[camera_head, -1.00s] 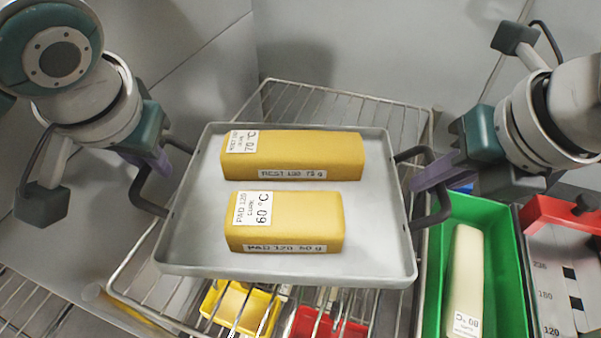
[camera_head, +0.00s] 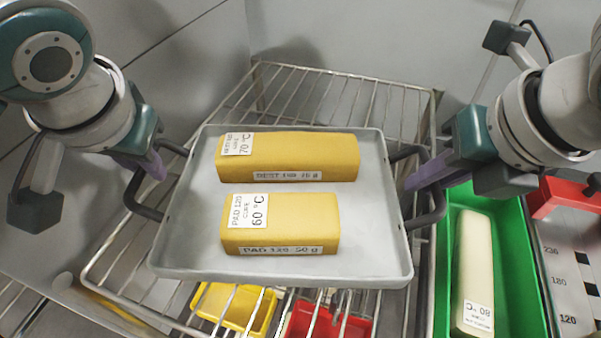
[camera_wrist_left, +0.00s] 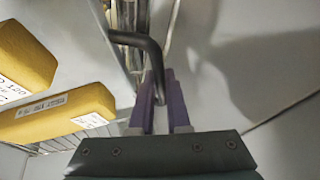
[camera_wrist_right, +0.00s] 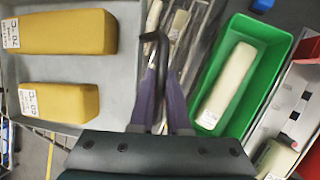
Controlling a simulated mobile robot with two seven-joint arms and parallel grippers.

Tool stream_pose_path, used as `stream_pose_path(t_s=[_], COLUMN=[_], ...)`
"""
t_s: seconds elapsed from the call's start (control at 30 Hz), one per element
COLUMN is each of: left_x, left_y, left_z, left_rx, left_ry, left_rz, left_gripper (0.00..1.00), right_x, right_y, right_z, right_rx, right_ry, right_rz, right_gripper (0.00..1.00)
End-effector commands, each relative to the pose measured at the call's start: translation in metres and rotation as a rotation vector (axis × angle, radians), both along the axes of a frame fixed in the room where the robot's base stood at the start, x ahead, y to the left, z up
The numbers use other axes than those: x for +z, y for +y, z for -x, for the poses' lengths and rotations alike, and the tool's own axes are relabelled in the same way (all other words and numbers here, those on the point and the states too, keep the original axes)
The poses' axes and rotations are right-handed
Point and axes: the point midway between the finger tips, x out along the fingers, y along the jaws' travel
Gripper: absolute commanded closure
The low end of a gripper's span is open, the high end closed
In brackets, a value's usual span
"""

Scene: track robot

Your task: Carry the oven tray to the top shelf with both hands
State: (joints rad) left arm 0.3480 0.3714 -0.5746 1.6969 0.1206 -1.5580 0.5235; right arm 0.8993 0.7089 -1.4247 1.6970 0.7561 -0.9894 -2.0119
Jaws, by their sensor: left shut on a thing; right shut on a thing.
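The grey oven tray (camera_head: 360,262) is held over a wire shelf (camera_head: 350,90) in the head view, close to level. Two yellow blocks lie on it: a longer one (camera_head: 300,152) marked 70 °C at the back and a shorter one (camera_head: 300,212) marked 60 °C in front. My left gripper (camera_head: 150,170) is shut on the tray's left dark handle (camera_wrist_left: 140,42). My right gripper (camera_head: 418,182) is shut on the right dark handle (camera_wrist_right: 158,42). The purple fingers flank the handles in both wrist views.
A green bin (camera_head: 508,270) with a pale block (camera_head: 473,265) stands to the right of the rack. A red-topped item with a number scale (camera_head: 570,285) is beside it. Yellow (camera_head: 232,303) and red (camera_head: 325,322) bins sit below the wires. Grey walls close in the back and left.

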Motion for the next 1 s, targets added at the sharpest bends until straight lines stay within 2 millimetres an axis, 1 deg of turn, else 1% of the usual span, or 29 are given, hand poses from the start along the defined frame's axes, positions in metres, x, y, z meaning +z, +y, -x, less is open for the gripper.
stream_pose_path(t_s=[0.03,0.1,0.3,0.53,0.67,0.77,0.87,1.0], left_x=[-0.005,-0.002,-0.001,-0.001,0.005,0.015,0.03,0.058], left_y=[0.0,0.0,0.0,0.0,0.0,0.0,0.0,0.0], left_z=[0.0,0.0,0.0,0.0,0.0,0.0,0.0,0.0], left_rx=[0.0,0.0,0.0,0.0,0.0,0.0,0.0,0.0], left_ry=[0.0,0.0,0.0,0.0,0.0,0.0,0.0,0.0], left_rz=[0.0,0.0,0.0,0.0,0.0,0.0,0.0,0.0], left_gripper=[0.84,0.76,0.55,0.55,0.55,0.55,0.55,0.55], right_x=[-0.005,-0.001,-0.001,-0.001,0.005,0.016,0.031,0.058], right_y=[0.0,0.0,0.0,0.0,0.0,0.0,0.0,0.0], right_z=[0.0,0.0,0.0,0.0,0.0,0.0,0.0,0.0], right_rx=[0.0,0.0,0.0,0.0,0.0,0.0,0.0,0.0], right_ry=[-0.001,-0.001,0.0,0.0,0.0,0.0,0.0,0.0], right_rz=[-0.001,-0.001,0.0,-0.001,-0.001,-0.001,-0.001,-0.001], right_gripper=[0.84,0.76,0.55,0.55,0.55,0.55,0.55,0.55])
